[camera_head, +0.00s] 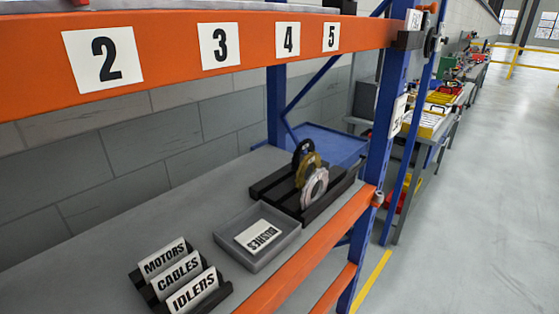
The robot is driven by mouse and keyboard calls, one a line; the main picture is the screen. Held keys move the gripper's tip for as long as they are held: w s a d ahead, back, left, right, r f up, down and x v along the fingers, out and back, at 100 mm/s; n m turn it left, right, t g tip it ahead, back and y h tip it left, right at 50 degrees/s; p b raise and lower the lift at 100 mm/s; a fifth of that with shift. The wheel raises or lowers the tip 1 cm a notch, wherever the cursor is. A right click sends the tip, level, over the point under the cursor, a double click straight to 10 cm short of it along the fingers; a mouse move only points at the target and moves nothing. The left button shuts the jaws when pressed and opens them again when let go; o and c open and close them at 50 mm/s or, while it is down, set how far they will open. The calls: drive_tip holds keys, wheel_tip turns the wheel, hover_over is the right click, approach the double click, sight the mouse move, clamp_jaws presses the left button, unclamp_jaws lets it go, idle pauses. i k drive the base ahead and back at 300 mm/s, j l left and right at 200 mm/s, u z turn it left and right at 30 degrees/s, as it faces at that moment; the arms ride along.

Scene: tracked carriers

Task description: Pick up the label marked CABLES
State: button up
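The CABLES label (179,277) is a white card with black print. It stands tilted in a black slotted holder (222,293) at the lower left of the head view, on the grey shelf. The MOTORS label (163,258) stands behind it and the IDLERS label (193,292) in front of it, in the same holder. The cards overlap closely, and the lower edge of CABLES is partly hidden. My gripper does not show in this view.
A grey tray (291,243) right of the holder holds a white card, its print upside down. Behind it, a black rack (330,203) holds several rings. An orange beam (318,252) edges the shelf front; another with numbers (160,55) crosses above. Shelf left of the tray is clear.

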sight(165, 285)
drive_tip(key=u, duration=3)
drive_tip(key=k, duration=0.4)
drive_tip(key=z, duration=0.45)
drive_tip(key=k+l+z, duration=0.1)
drive_tip(key=z, duration=0.8)
drive_tip(key=l+z, duration=0.15)
drive_tip(key=z, duration=0.25)
